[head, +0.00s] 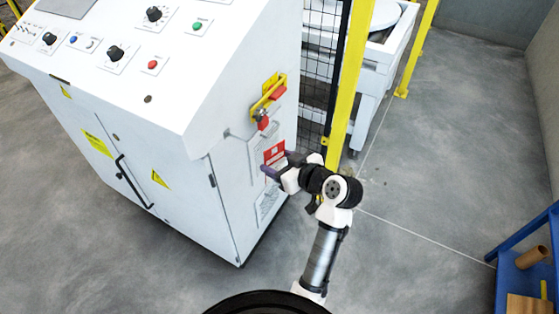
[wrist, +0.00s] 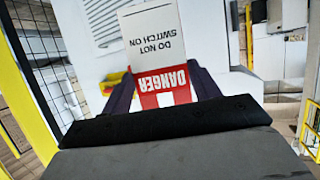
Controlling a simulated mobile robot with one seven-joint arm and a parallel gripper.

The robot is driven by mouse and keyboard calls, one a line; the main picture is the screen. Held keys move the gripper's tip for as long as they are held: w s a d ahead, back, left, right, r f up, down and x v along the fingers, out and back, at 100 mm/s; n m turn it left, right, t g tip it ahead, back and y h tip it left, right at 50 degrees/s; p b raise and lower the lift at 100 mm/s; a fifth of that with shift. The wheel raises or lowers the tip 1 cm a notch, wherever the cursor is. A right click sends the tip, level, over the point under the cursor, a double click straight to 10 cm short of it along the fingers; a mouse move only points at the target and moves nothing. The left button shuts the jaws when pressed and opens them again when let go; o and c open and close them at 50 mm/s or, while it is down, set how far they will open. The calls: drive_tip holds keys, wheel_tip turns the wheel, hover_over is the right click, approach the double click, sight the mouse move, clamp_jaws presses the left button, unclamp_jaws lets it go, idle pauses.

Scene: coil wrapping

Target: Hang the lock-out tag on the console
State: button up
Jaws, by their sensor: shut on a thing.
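The lock-out tag (wrist: 155,45) is white with a red DANGER band and the words DO NOT SWITCH ON, upside down in the wrist view. My gripper (wrist: 163,88) is shut on its red end. In the head view, the tag (head: 274,153) shows red in front of the console's right side, with my gripper (head: 272,170) on it. The white console (head: 195,150) stands at left. A yellow bracket with red parts (head: 268,95) is on its side, above the tag. I cannot tell whether the tag touches the console.
A yellow post (head: 350,80) and black mesh fence stand just right of the console. A white machine (head: 375,65) is behind them. A blue shelf (head: 525,275) with a cardboard tube is at lower right. The grey floor between is clear.

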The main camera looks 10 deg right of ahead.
drive_tip(key=shift+s+a+r+n+g+y, duration=0.1)
drive_tip(key=shift+s+r+n+g+y, duration=0.15)
drive_tip(key=shift+r, duration=0.15)
drive_tip(key=shift+s+a+r+n+g+y, duration=0.1)
drive_tip(key=shift+s+r+n+g+y, duration=0.1)
drive_tip(key=shift+r, duration=0.2)
drive_tip(key=w+a+f+b, duration=0.1)
drive_tip(key=w+a, duration=0.4)
drive_tip(key=a, duration=0.2)
drive_tip(key=shift+w+a+f, duration=0.35)
drive_tip(key=shift+a+f, duration=0.05)
idle(0.3)
idle(0.5)
drive_tip(key=o, duration=1)
drive_tip(key=shift+o, duration=0.2)
drive_tip(key=b+v, duration=0.2)
drive_tip(key=v, duration=1.1)
drive_tip(key=shift+s+d, duration=0.2)
drive_tip(key=shift+s, duration=0.15)
